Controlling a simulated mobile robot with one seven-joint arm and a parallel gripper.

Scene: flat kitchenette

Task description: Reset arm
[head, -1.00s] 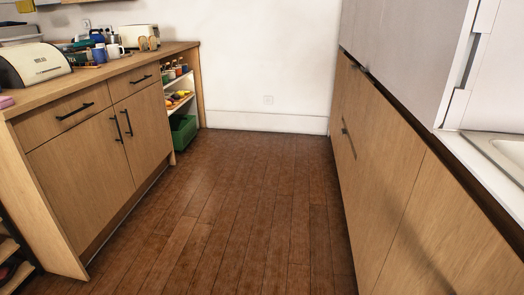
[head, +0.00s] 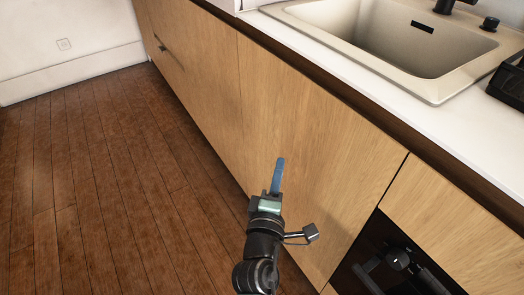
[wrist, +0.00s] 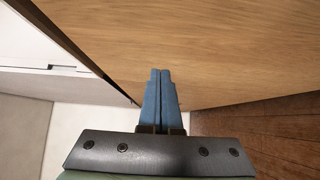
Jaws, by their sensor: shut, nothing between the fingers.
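My gripper (head: 278,172) is in the middle of the head view, in front of the wooden cabinet fronts (head: 300,120) below the counter. Its blue fingers point away from me, and nothing is held. The wrist view shows the gripper (wrist: 160,74) with its two blue fingers side by side and shut. In that view a wooden cabinet panel (wrist: 210,45) fills the upper part beyond the fingertips. I cannot tell the exact gap between the fingertips and the panel.
A white counter (head: 420,120) with a beige sink (head: 370,45) and black tap (head: 459,5) runs along the right. A black oven (head: 395,262) is at the lower right. The wooden floor (head: 90,200) to the left is clear up to the white wall (head: 60,25).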

